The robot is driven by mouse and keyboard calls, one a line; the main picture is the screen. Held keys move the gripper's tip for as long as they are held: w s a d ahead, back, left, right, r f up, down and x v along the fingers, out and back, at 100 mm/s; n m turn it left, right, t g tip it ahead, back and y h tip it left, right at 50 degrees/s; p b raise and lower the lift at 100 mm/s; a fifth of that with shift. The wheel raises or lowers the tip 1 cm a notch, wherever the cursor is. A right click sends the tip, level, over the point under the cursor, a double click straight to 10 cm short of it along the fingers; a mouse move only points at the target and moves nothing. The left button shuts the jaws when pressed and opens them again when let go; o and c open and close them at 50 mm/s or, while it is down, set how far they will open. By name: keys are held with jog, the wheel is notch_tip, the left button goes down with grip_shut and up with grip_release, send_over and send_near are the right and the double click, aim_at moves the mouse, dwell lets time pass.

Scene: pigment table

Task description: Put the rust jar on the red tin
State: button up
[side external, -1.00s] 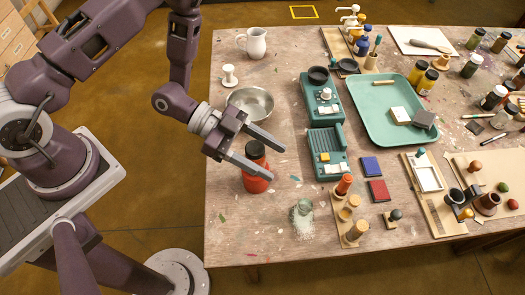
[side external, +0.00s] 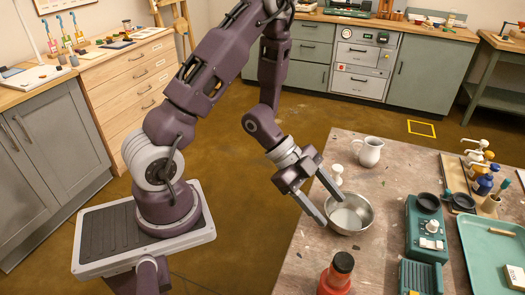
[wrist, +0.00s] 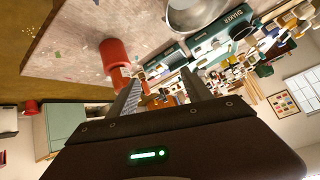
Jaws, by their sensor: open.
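A red-orange cylindrical container with a black top (side external: 334,280) stands on the table at the lower edge of the side view. A red cylinder, apparently the same one, shows in the wrist view (wrist: 115,54), beyond the left finger. I cannot tell whether it is the red tin or the rust jar, and I make out no second such piece for certain. My gripper (side external: 330,209) is open and empty, its fingers pointing down and right. In the side view its tips overlap the left of the metal bowl, above the red container. My gripper also shows in the wrist view (wrist: 161,84).
The metal bowl (side external: 350,214) sits behind the red container, with a white jug (side external: 369,152) farther back. Green shaker machines (side external: 428,230) and a green tray (side external: 485,250) stand to the right. The table's left edge is near the red container.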

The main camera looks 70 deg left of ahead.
jog(key=w+a+r+n+t+y, duration=0.2)
jog(key=a+r+n+y, duration=0.65)
jog(key=r, duration=0.65)
jog(key=s+d+r+n+g, duration=0.1)
jog(key=s+d+r+n, duration=0.1)
jog(key=s, duration=0.7)
jog(key=s+d+r+n+g, duration=0.1)
jog(key=s+d+r+n, duration=0.2)
jog(key=s, duration=0.7)
jog(key=shift+s+d+r+h, duration=0.2)
jog(key=shift+d+r+h, duration=0.15)
jog(key=shift+r, duration=0.45)
